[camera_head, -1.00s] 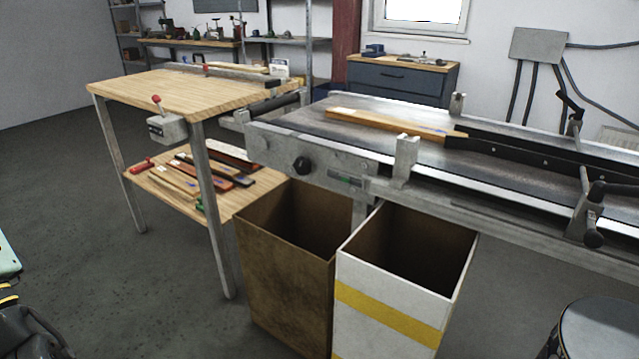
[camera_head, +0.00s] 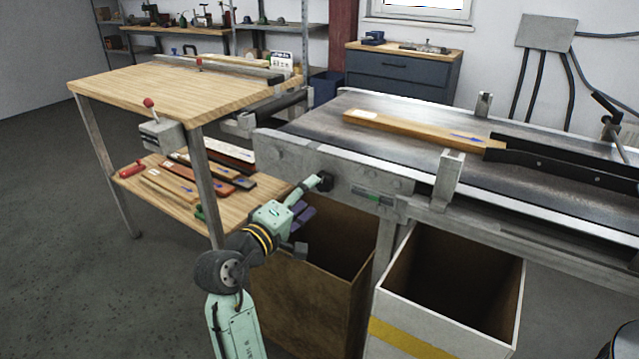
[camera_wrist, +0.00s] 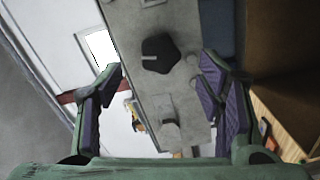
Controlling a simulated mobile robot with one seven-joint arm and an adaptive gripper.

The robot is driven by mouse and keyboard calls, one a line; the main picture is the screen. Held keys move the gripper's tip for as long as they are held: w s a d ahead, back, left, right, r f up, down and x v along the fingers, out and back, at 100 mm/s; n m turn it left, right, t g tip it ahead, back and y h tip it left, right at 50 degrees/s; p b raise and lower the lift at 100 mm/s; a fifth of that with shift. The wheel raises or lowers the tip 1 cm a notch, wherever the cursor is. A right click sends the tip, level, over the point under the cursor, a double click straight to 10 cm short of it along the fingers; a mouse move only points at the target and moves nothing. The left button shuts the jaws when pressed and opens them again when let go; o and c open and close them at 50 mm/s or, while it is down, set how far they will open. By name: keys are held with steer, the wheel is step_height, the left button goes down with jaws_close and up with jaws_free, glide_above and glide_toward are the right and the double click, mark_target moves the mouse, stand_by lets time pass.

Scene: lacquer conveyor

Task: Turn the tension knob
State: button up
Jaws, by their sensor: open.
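The tension knob (camera_wrist: 160,54) is a black lobed knob on the grey metal end plate of the conveyor. In the head view the knob (camera_head: 326,182) sits at the left end of the conveyor side, just beyond my gripper and partly hidden by it. My gripper (camera_head: 312,198) is in front of the knob. In the wrist view my gripper (camera_wrist: 161,92) is open, with its purple-padded fingers apart to the left and right. The knob lies ahead, between the lines of the fingers, with nothing held. I cannot tell whether they touch.
A brown bin (camera_head: 345,292) stands below the knob and a white bin (camera_head: 448,335) to its right. A wooden table (camera_head: 170,84) with a red-tipped lever is on the left. A wooden piece (camera_head: 410,127) lies on the conveyor belt (camera_head: 330,121).

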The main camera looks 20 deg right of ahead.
mark_target(321, 185)
steer(key=x, duration=0.5)
steer(key=shift+w+d+p, duration=0.2)
steer(key=shift+p, duration=0.15)
steer(key=shift+c, duration=0.3)
steer(key=c, duration=1.1)
